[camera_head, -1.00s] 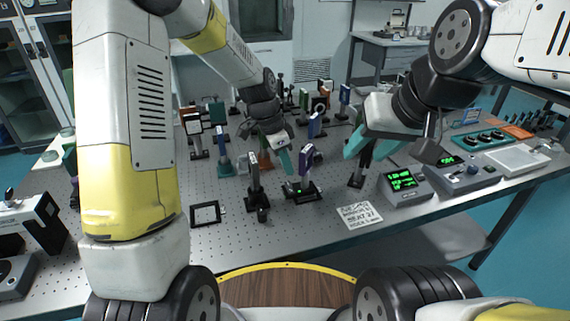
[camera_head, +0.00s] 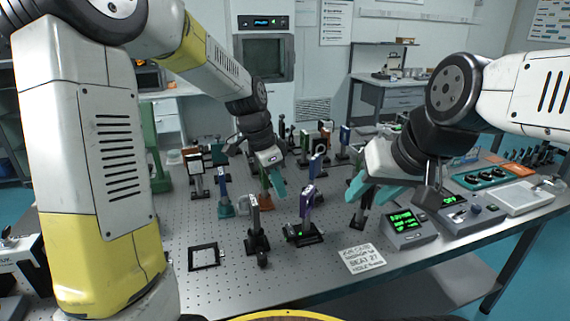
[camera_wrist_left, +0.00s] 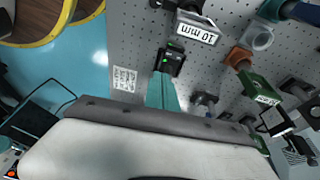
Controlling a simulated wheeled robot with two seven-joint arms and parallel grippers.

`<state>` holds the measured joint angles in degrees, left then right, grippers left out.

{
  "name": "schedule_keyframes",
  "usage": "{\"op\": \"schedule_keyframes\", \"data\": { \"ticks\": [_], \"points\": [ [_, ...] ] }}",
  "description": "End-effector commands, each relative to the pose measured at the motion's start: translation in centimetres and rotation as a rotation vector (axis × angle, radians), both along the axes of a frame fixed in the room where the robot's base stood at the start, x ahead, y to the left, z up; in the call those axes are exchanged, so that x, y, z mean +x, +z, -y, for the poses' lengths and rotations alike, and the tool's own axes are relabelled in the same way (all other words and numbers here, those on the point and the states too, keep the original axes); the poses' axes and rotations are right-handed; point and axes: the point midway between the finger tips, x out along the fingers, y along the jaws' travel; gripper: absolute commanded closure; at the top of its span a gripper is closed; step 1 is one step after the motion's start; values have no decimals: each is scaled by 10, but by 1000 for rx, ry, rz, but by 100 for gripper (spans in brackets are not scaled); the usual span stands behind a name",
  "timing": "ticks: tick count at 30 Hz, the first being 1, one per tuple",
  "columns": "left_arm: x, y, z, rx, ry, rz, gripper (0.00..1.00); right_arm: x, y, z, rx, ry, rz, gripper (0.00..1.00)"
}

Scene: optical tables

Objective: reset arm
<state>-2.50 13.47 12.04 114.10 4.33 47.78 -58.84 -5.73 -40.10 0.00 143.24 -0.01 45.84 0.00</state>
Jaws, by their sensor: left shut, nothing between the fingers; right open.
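My left gripper (camera_head: 277,188) hangs over the middle of the optical table (camera_head: 215,295), its teal fingers together and empty. In the left wrist view its shut teal fingers (camera_wrist_left: 161,92) point at the table, near a small black mount with a green mark (camera_wrist_left: 172,58). In the head view the fingers appear just left of a purple optic on a black mount (camera_head: 306,203); I cannot tell the exact gap. My right gripper (camera_head: 368,190) is open and empty, its teal fingers apart, above the table left of the green-display boxes.
Several optic mounts crowd the table, including a black one (camera_head: 257,228) and a blue one (camera_head: 224,190). A flat black frame (camera_head: 203,257) and a printed note (camera_head: 362,258) lie near the front. A green-display box (camera_head: 408,227) stands at right. The front left tabletop is fairly clear.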

Motion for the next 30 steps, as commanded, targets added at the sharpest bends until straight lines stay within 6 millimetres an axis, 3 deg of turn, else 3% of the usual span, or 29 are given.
{"op": "schedule_keyframes", "data": {
  "ticks": [5,12,18,21,30],
  "points": [
    [-31,43,-32,9,226,51,100,0,0,0,0,0,0,56],
    [-99,91,-79,-59,652,119,100,0,0,0,0,0,0,56],
    [-152,105,-106,-175,958,148,100,0,0,0,0,0,0,56],
    [-169,106,-114,-226,1057,151,100,0,0,0,0,0,0,56],
    [-183,105,-119,-275,1147,148,100,0,0,0,0,0,0,56]
  ]
}}
